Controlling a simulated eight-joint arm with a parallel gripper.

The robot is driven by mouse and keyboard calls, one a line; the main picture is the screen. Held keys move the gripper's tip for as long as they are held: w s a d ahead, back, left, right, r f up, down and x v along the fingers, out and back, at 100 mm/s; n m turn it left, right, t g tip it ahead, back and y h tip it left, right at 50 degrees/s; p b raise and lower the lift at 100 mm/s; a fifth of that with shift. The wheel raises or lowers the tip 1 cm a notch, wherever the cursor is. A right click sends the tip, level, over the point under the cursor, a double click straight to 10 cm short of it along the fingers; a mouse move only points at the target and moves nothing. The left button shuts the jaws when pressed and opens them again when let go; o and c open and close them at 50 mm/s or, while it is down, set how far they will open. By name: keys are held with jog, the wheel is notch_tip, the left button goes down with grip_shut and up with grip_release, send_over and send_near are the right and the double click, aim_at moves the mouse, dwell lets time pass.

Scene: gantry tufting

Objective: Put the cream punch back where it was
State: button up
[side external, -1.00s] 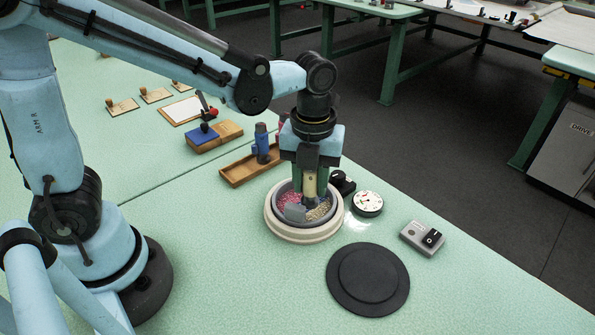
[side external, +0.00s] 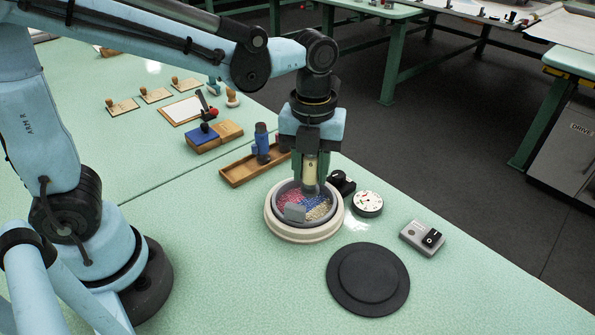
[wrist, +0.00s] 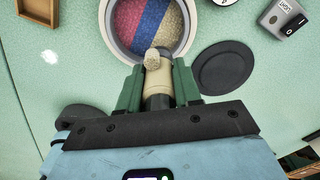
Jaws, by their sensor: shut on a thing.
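My gripper (side external: 310,160) is shut on the cream punch (side external: 310,168), which hangs upright with its grey lower end just over the round bowl (side external: 272,220). In the wrist view the cream punch (wrist: 158,85) sits between the green fingers of my gripper (wrist: 158,88), its end near the bowl's rim (wrist: 112,50). The bowl holds pink, blue and cream pile in sections, with a grey piece standing in it. A wooden tray (side external: 238,178) behind the bowl holds a blue punch (side external: 262,142); part of the tray is hidden behind my gripper.
A black round lid (side external: 368,279) lies at the front right. A white dial (side external: 367,203), a black knob (side external: 342,183) and a grey switch box (side external: 420,238) stand right of the bowl. A stamp pad and stamps lie farther back. The left tabletop is clear.

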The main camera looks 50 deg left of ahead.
jog(key=s+a+r+n, duration=0.3)
jog(key=s+a+n, duration=0.1)
jog(key=a+n, duration=0.55)
jog(key=shift+m, duration=0.25)
jog(key=shift+w+a+f, duration=0.3)
jog(key=shift+a+f, duration=1.55)
jog(key=shift+a, duration=0.1)
jog(key=shift+w+a+f, duration=0.25)
jog(key=shift+a+f, duration=1.55)
jog(key=shift+a, duration=0.15)
jog(key=shift+w+a+f, duration=0.3)
jog(key=shift+a+f, duration=1.55)
jog(key=shift+a, duration=0.1)
jog(key=o, duration=0.9)
jog(key=shift+f, duration=0.1)
jog(key=shift+o, duration=0.2)
